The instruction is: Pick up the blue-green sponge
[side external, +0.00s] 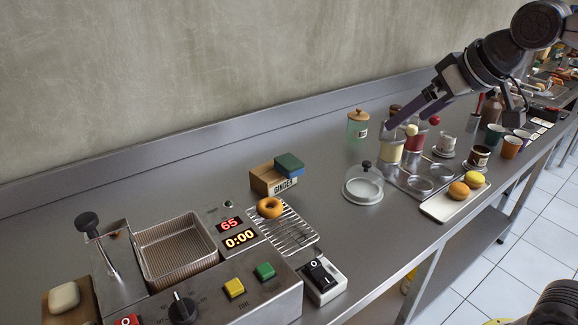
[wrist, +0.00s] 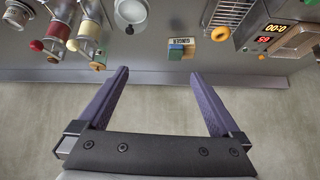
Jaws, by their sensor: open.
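The blue-green sponge (side external: 289,164), green on top and blue below, lies on a small wooden box labelled GINGER (side external: 264,182), at its right end. In the wrist view the sponge (wrist: 176,53) is small, near the top middle, beyond the fingertips and between their lines. My gripper (wrist: 158,73) is open, with two purple-grey fingers spread and nothing between them. In the side view my gripper (side external: 452,116) is up at the right, above the counter, well apart from the sponge.
An orange ring (side external: 269,208) lies on a wire rack (side external: 290,232) in front of the box. A glass dome (side external: 363,186) stands to the right, with dispensers behind it. A fryer with displays (side external: 215,262) is at the left. The counter behind the box is clear up to the wall.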

